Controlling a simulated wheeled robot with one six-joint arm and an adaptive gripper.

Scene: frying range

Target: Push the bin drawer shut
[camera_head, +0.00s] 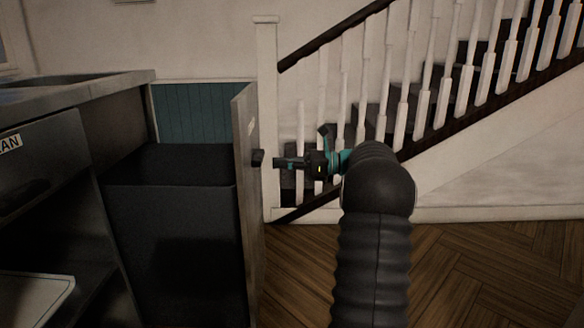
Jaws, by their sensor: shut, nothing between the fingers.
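The bin drawer stands pulled out of the dark counter at the left. Its upright front panel (250,190) is seen nearly edge-on, with a small dark knob (258,158) on its right face. A black bin (170,225) sits behind the panel, between it and the counter. My gripper (278,163) is shut and empty, pointing left at the panel at about the height of the knob. Its tip is close to the knob; I cannot tell whether they touch.
The counter (75,88) with a sink runs along the left. A white newel post (268,110) and a staircase with white balusters (425,95) stand behind my arm. The wooden floor (480,265) at the right is clear.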

